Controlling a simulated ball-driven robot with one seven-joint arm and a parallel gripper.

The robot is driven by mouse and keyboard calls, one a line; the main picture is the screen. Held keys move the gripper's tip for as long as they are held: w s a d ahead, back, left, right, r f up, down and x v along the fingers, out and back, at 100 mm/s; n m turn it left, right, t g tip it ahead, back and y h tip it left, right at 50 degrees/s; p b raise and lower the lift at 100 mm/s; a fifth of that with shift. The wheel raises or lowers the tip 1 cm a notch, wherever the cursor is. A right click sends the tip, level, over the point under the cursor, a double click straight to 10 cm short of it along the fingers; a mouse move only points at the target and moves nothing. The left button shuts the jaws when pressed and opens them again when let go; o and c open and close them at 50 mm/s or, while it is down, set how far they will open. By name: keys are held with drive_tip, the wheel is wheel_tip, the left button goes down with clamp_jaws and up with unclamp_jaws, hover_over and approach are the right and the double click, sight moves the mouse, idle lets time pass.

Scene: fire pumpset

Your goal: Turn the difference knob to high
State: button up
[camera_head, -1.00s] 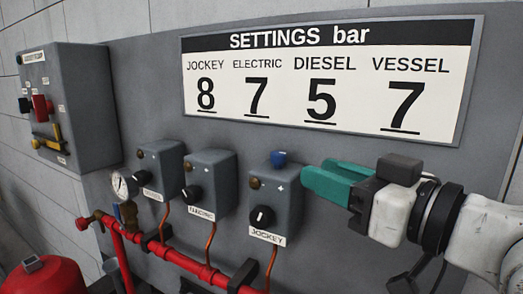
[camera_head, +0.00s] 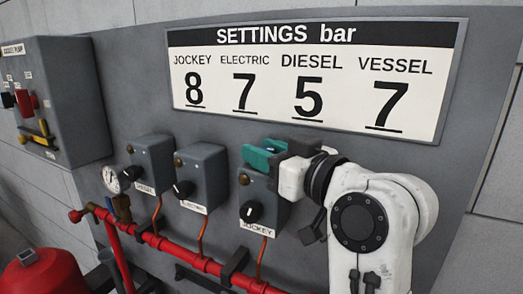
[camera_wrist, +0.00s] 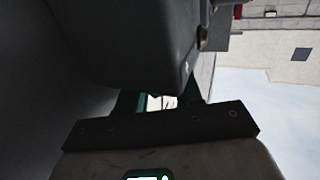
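The jockey box (camera_head: 262,190) is a grey pressure switch box on the panel. Its front has a black knob (camera_head: 251,211) with a white mark and a JOCKEY label below. The blue knob on top of this box is mostly hidden by my gripper; a small blue patch shows between the fingers. My gripper (camera_head: 265,152) reaches in from the right, with its teal fingers at the top of the jockey box, around or just above the blue knob. In the wrist view, the fingers (camera_wrist: 158,103) stand apart with a bright gap between them; a firm hold is not visible.
The electric box (camera_head: 203,172) and diesel box (camera_head: 150,158) stand to the left. Red piping (camera_head: 200,263) runs below. The settings sign (camera_head: 312,80) hangs above, reading jockey 8, electric 7, diesel 5, vessel 7. A pump control box (camera_head: 60,95) is at far left.

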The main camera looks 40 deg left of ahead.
drive_tip(key=shift+c, duration=0.4)
clamp_jaws()
